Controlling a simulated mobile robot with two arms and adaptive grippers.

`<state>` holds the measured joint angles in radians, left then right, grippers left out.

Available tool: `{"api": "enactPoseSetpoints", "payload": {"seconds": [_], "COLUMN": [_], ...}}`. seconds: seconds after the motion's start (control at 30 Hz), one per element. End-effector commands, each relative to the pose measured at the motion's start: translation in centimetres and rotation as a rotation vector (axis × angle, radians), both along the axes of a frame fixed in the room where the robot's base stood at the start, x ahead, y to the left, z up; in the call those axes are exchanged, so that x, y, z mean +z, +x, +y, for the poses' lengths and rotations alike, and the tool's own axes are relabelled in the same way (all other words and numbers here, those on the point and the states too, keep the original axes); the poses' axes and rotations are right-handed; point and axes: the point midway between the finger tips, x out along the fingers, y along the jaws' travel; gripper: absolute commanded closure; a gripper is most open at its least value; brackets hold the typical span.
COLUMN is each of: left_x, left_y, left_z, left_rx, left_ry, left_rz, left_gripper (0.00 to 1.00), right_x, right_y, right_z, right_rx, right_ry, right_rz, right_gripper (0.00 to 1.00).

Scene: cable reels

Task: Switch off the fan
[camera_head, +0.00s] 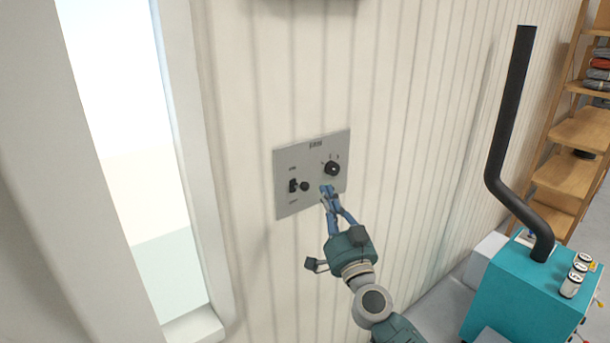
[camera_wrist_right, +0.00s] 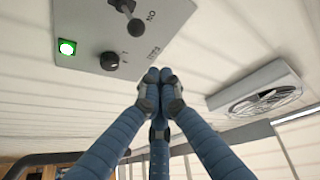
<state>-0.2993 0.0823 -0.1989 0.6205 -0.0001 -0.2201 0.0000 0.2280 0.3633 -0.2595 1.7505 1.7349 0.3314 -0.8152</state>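The fan's control panel (camera_head: 311,200) is a grey plate on the white slatted wall, with "FAN" lettering at its top. It carries a black lever switch (camera_head: 303,186) at the left and a round black knob (camera_head: 332,168) at the right. In the right wrist view a lit green light (camera_wrist_right: 67,47) shows on the panel. My right gripper (camera_head: 327,190) has its blue fingers closed together, empty, before the panel's lower right, right of the lever. The wall fan (camera_wrist_right: 264,95) has a white housing. My left gripper is not in view.
A teal machine (camera_head: 520,295) with a black bent pipe (camera_head: 508,120) stands at the lower right. Wooden shelves (camera_head: 575,130) are at the far right. A window opening (camera_head: 135,150) is at the left. The wall around the panel is mostly clear.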

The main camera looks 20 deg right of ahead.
Motion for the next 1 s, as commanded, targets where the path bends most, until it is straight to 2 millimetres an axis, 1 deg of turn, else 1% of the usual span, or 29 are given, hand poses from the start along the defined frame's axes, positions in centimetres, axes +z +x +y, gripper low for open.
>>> {"api": "enactPoseSetpoints", "payload": {"seconds": [0.23,0.37,0.47,0.7,0.83,0.87,0.9,1.0], "left_x": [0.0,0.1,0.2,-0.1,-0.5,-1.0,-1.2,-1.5], "left_y": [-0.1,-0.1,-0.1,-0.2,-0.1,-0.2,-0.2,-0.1], "left_z": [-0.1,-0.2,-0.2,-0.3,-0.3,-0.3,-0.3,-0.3], "left_rx": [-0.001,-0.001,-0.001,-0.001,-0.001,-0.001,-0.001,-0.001], "left_ry": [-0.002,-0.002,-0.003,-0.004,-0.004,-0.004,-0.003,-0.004], "left_rz": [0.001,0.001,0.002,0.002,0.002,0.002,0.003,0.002], "left_gripper": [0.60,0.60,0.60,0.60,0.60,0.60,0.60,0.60], "right_x": [-0.1,0.3,1.0,2.8,3.6,2.2,1.6,0.8], "right_y": [0.1,1.0,2.5,7.4,9.8,9.3,9.0,8.5], "right_z": [0.0,0.0,-0.1,-0.2,-0.2,0.2,0.6,1.0], "right_rx": [0.000,0.000,0.000,0.000,-0.001,0.002,0.003,0.000], "right_ry": [-0.001,-0.001,-0.001,-0.002,-0.001,-0.002,-0.002,-0.001], "right_rz": [0.001,0.000,-0.001,-0.001,-0.001,0.006,0.006,0.003], "right_gripper": [1.00,1.00,1.00,1.00,1.00,1.00,1.00,1.00]}}
